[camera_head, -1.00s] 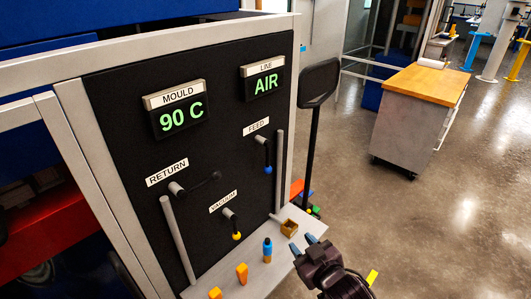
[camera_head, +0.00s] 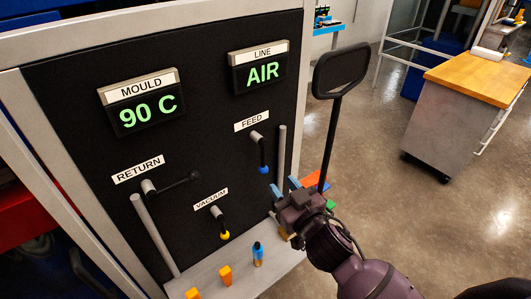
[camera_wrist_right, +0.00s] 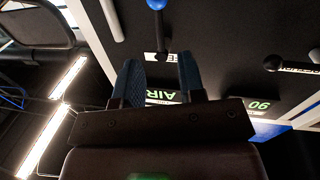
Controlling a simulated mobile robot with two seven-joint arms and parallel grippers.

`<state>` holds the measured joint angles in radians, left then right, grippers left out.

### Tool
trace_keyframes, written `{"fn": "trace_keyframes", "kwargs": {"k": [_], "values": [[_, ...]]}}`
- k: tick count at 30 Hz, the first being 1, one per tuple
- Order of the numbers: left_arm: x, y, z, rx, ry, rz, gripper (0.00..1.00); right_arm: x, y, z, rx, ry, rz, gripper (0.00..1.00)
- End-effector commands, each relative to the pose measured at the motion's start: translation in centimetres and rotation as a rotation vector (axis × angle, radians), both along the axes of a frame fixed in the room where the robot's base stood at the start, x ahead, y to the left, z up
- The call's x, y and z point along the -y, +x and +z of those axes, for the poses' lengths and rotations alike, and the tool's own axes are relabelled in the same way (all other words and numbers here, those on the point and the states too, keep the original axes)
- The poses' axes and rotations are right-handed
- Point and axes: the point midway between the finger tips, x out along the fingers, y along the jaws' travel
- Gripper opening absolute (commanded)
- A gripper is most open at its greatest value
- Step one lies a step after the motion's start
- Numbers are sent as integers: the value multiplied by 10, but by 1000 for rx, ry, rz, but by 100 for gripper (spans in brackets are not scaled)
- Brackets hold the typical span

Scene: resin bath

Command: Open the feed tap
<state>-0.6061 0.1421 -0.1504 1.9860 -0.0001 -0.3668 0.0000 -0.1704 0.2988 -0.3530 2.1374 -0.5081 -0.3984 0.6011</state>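The feed tap is a black lever (camera_head: 262,155) with a blue tip, hanging down from a grey pivot under the FEED label (camera_head: 252,121) on the black panel. In the right wrist view, which shows the panel upside down, the lever (camera_wrist_right: 160,35) and its blue ball tip are at the top edge. My right gripper (camera_head: 285,187) is just below and right of the blue tip, apart from it. Its two blue fingers are spread with nothing between them, as the right wrist view (camera_wrist_right: 160,65) also shows. My left gripper is not in view.
The return lever (camera_head: 172,185) points right; the yellow-tipped vacuum lever (camera_head: 220,224) hangs down. The displays read MOULD 90 C (camera_head: 136,116) and LINE AIR (camera_head: 262,72). Grey upright bars flank the levers. A ledge (camera_head: 228,290) below holds small orange pieces and a blue-and-black item (camera_head: 258,254).

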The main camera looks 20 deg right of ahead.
Motion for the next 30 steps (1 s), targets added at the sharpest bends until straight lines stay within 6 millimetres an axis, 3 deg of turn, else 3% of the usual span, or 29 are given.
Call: {"fn": "trace_keyframes", "kwargs": {"k": [11, 24, 30], "values": [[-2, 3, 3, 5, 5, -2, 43, -1, 13, 2, -10, 101, -9, 36], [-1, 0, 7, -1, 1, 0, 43, -12, 81, 2, -10, 100, -8, 36], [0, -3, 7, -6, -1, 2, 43, -14, 101, 1, -11, 100, -8, 36]]}}
